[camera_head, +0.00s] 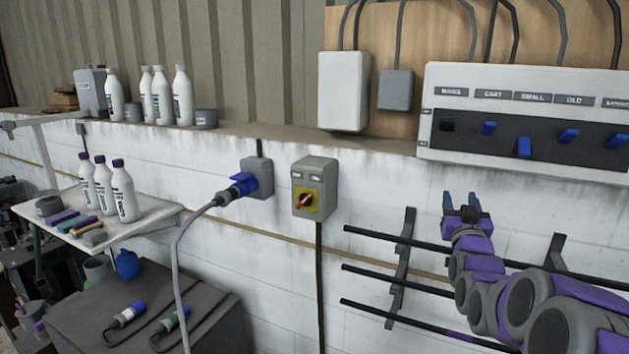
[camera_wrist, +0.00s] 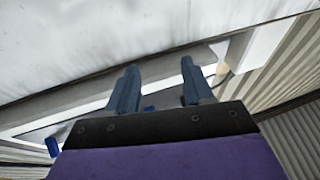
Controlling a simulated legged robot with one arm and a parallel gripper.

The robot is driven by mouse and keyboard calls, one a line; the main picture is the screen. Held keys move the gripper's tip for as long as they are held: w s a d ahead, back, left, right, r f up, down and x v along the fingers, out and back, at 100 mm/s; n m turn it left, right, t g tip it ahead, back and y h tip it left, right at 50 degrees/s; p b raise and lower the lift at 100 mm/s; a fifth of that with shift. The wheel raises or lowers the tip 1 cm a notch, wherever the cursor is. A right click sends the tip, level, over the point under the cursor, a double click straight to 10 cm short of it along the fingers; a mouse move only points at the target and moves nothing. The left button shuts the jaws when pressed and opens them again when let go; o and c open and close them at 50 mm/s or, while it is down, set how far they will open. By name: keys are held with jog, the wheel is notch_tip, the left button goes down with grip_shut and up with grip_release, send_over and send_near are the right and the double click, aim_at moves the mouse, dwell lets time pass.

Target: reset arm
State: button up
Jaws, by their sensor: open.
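My arm, purple and grey, reaches in from the right edge in the head view, in front of the dark wall rails. My gripper (camera_head: 460,201) points upward below the switch panel (camera_head: 522,165), its two blue-grey fingers apart with nothing between them. In the wrist view my gripper (camera_wrist: 157,80) also shows open and empty. Past its fingers are a white wall surface and blurred parts of the panel or ledge, with small blue pieces I cannot identify for certain.
Dark horizontal rails (camera_head: 405,285) run along the wall beside my arm. A grey box with a red and yellow rotary switch (camera_head: 307,201) and a blue plug in a socket (camera_head: 243,184) are left of it. White bottles (camera_head: 182,97) stand on the ledge. A shelf (camera_head: 155,218) juts out at left.

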jog(key=s+a+f+n+g+y, duration=0.2)
jog(key=s+a+f+g+y, duration=0.2)
jog(key=s+a+f+g, duration=0.9)
jog(key=s+a+f+g+b, duration=0.1)
jog(key=s+a+f+g, duration=0.1)
jog(key=s, duration=1)
jog(key=s+a+f+g+b, duration=0.1)
jog(key=s+a+f+g, duration=0.2)
jog(key=s+f, duration=0.4)
jog(key=s+a+f+g+b, duration=0.1)
jog(key=s+f+g, duration=0.3)
jog(key=s, duration=1.5)
jog(key=shift+s+a+f+g+y, duration=0.15)
jog(key=shift+a+f+g+y, duration=0.15)
jog(key=shift+a+f+y, duration=0.25)
